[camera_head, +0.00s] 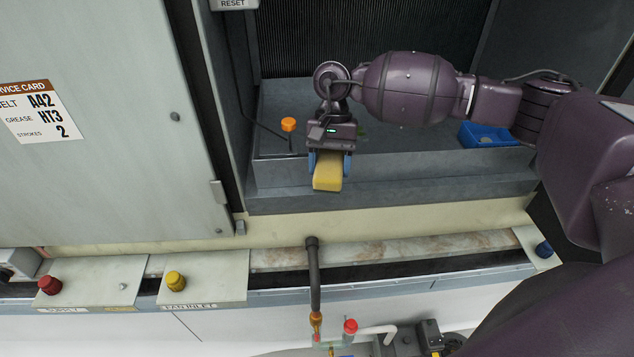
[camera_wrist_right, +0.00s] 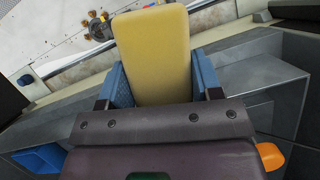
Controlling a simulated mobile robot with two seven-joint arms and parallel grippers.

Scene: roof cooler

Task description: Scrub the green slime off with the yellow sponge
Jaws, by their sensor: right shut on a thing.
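The yellow sponge (camera_head: 328,172) is a block held at the front edge of the grey basin. My right gripper (camera_head: 330,164) is shut on it, with blue fingers on both of its sides. In the right wrist view the sponge (camera_wrist_right: 155,55) sticks out beyond the fingers of my right gripper (camera_wrist_right: 158,85). My left gripper is in neither view.
The grey basin (camera_head: 400,168) has a raised front wall. An orange knob (camera_head: 288,124) stands left of the gripper, and a blue tray (camera_head: 470,134) lies at the right. A cabinet door with a service card (camera_head: 42,112) is at the left. Red (camera_head: 50,285) and yellow (camera_head: 176,281) knobs sit on the front ledge.

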